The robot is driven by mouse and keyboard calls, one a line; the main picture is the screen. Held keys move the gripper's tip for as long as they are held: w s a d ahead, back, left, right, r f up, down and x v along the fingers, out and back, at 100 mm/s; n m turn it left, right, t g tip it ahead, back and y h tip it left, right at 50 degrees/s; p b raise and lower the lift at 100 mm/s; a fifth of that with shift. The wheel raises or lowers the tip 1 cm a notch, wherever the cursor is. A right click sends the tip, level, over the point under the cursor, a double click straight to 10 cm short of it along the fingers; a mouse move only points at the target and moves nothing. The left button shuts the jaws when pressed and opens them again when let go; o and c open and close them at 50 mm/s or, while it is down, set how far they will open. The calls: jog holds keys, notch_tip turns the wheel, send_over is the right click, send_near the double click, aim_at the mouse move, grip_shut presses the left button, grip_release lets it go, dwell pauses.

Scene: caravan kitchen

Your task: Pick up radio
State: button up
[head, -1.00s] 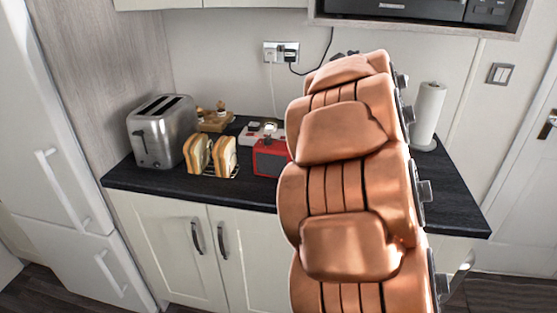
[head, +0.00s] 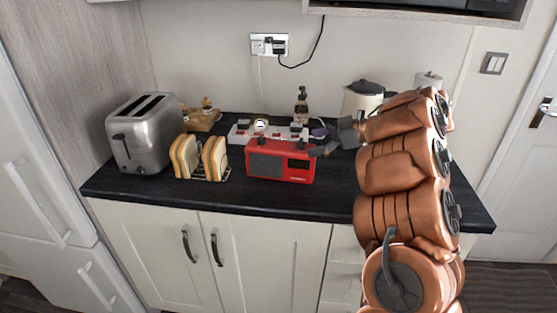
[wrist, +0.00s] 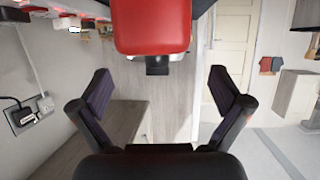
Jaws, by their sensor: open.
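In the wrist view the radio's red end (wrist: 152,25) is at the top centre, beyond the fingertips. My gripper (wrist: 160,85) is open in that view, with its fingers wide apart and nothing between them.
A toast rack with bread (head: 200,160) and a steel toaster (head: 143,133) stand left of the radio. A white power strip (head: 240,133) lies behind it. A bottle (head: 301,105) and a cream kettle (head: 362,98) are at the back. Bare worktop (head: 335,185) lies right of the radio.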

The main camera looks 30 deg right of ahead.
aim_at(288, 146)
jog(key=x, duration=0.2)
jog(key=shift+w+a, duration=0.15)
jog(key=shift+a, duration=0.1)
jog(key=shift+w+p+x, duration=0.3)
jog(key=shift+p+x, duration=0.5)
jog(key=shift+x, duration=1.9)
jog(key=shift+d+r, duration=0.2)
jog(key=c, duration=1.9)
